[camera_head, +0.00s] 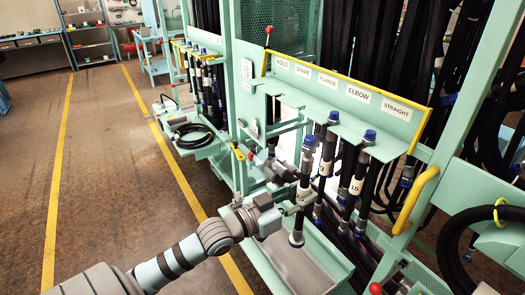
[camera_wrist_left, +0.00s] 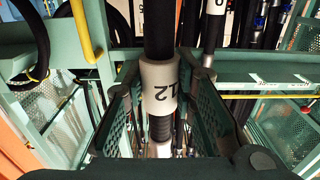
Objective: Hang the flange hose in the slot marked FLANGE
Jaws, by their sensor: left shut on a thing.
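My left gripper (camera_head: 297,204) is shut on a dark hose (camera_head: 304,174), held upright in front of the rack. This hose has a blue fitting at its top and a pale, wider end piece below the gripper. In the left wrist view, the jaws (camera_wrist_left: 160,110) stand on both sides of the hose's white sleeve (camera_wrist_left: 158,88), marked 12. The FLANGE label (camera_head: 327,82) is the middle one on the rack's sign panel. The slot under it is not clearly visible. My right gripper is not in view.
Other hoses with blue fittings hang close by, one with a label reading 15 (camera_head: 356,187). A green tray (camera_head: 335,262) lies below. A yellow handle (camera_head: 415,200) and a red knob (camera_head: 376,288) stand to the right. The floor at left is open.

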